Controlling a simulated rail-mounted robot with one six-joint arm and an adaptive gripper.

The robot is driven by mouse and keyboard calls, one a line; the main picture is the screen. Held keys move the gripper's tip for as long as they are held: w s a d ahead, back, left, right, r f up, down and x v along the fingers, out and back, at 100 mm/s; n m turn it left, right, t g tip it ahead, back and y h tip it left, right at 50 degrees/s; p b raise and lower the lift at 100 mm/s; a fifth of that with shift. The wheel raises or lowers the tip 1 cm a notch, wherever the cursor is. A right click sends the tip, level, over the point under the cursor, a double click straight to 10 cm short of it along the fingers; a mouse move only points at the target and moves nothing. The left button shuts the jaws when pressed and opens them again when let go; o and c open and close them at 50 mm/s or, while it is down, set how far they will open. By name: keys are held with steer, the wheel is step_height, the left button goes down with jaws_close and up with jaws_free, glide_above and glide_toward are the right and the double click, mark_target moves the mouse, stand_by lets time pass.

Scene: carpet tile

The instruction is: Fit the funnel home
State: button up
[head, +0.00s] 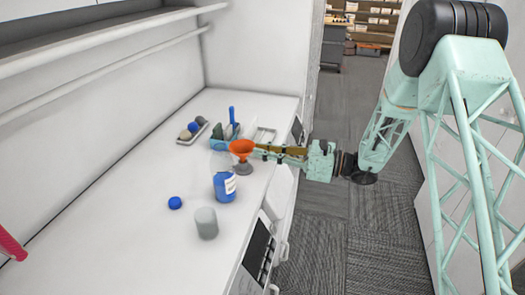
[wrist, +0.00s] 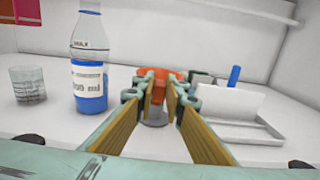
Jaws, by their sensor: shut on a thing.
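The orange funnel (head: 241,146) is at the tips of my gripper (head: 256,151), wide mouth up. My gripper is shut on it. In the wrist view the funnel (wrist: 160,74) shows between the two fingers (wrist: 161,95). A grey round base (head: 243,169) shows below the funnel; I cannot tell whether the two touch. A bottle (head: 224,187) with blue liquid and a white label stands upright, nearer the head camera than the funnel. In the wrist view the bottle (wrist: 89,88) is left of the funnel, with a clear, narrowing neck.
Behind are a tray of balls (head: 187,138), a teal holder (head: 218,143) with a blue stick, and a white tray (head: 266,131).

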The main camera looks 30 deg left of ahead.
steer(key=shift+f+b, duration=0.4)
steer(key=shift+f, duration=0.4)
steer(key=o, duration=0.8)
steer(key=shift+d, duration=0.2)
steer(key=shift+v, duration=5.85)
steer(key=shift+w+r, duration=0.1)
